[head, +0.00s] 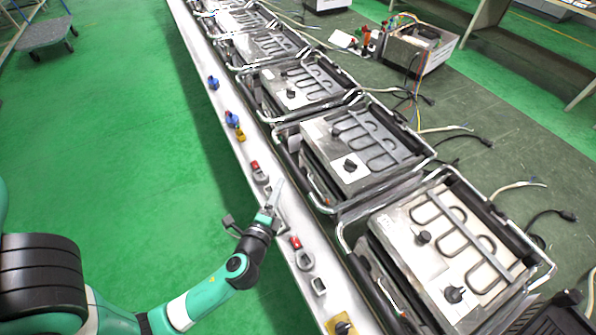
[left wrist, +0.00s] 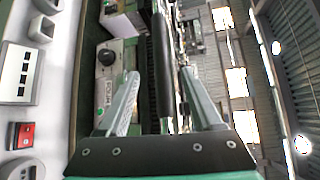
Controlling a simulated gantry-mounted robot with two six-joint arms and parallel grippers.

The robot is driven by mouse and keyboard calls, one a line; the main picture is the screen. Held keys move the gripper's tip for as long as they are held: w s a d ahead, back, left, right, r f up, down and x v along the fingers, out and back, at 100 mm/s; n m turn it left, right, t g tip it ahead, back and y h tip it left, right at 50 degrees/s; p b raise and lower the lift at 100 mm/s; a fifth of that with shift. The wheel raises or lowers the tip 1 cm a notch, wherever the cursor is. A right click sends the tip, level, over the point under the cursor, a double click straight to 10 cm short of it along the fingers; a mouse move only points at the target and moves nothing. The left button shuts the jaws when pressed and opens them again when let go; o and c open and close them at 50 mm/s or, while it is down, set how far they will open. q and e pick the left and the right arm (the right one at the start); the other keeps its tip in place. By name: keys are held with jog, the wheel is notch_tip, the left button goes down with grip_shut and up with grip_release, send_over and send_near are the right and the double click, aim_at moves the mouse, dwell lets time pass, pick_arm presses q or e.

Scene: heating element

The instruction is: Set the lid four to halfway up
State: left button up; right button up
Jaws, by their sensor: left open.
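A row of metal heating units with coiled elements, black knobs and tubular frames runs along the bench. The nearest unit (head: 400,230) is at the lower right, with the second unit (head: 318,135) and third unit (head: 270,75) behind it. No number marks lid four, so I cannot tell which it is. My left gripper (head: 277,192) is open over the bench's left edge, beside the second unit. In the left wrist view, its two fingers (left wrist: 163,90) stand apart with a dark bar (left wrist: 162,50) visible between them; contact cannot be told. My right gripper is not in view.
The white bench strip (head: 213,118) carries red-topped switches (head: 296,242), blue connectors (head: 232,119) and a yellow one (head: 240,135). Cables and an open metal box (head: 420,50) lie to the right. The green floor on the left is clear up to a cart (head: 45,33).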

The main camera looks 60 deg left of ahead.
aim_at(292, 166)
pick_arm(q)
jog(key=b+x, duration=0.1)
jog(key=x, duration=1)
jog(key=shift+w, duration=0.4)
grip_shut()
dwell(0.8)
